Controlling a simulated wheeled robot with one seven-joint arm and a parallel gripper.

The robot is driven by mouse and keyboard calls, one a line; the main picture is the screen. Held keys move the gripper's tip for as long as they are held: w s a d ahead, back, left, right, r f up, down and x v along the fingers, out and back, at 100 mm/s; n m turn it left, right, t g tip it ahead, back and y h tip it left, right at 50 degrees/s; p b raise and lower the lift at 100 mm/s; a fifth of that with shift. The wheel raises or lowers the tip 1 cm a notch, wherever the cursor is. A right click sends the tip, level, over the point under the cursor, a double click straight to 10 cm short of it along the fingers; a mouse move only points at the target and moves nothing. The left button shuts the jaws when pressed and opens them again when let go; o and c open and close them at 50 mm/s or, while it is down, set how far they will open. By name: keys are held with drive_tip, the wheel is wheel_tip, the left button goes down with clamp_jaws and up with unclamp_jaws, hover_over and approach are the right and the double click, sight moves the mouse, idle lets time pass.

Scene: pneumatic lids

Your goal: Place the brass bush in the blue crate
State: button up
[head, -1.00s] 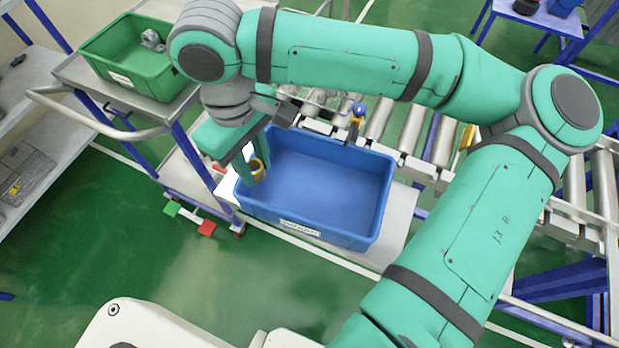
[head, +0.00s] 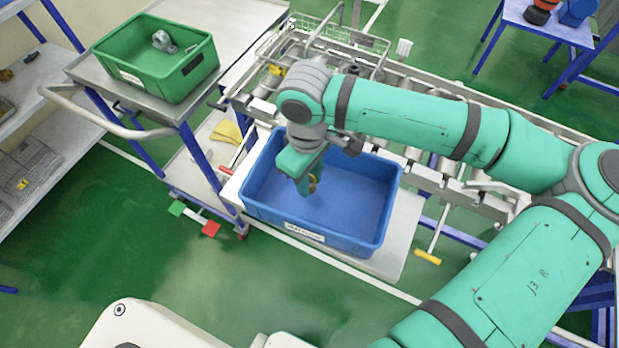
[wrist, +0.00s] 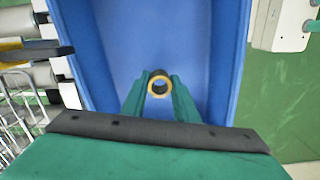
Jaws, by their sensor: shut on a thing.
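The brass bush (head: 312,184) is a small brass-coloured ring. My gripper (head: 308,186) is shut on it, over the left part of the blue crate (head: 370,243). In the wrist view the bush (wrist: 159,74) sits between the fingertips of my gripper (wrist: 160,86), its open bore showing, with the blue crate (wrist: 190,40) floor behind it. How high the bush is above the floor is hard to tell. The crate looks otherwise empty and stands on a pale grey surface beside the roller conveyor.
A green crate (head: 126,73) holding a grey metal part (head: 163,41) stands on a trolley at the left. A roller conveyor (head: 420,160) runs behind the blue crate. A wire basket (head: 330,40) stands at the back.

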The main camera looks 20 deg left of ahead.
drive_tip(key=shift+f, duration=0.7)
drive_tip(key=o, duration=1.1)
drive_tip(key=shift+o, duration=0.2)
wheel_tip(320, 180, up, 13)
drive_tip(key=shift+a, duration=0.2)
drive_tip(key=shift+w, duration=0.1)
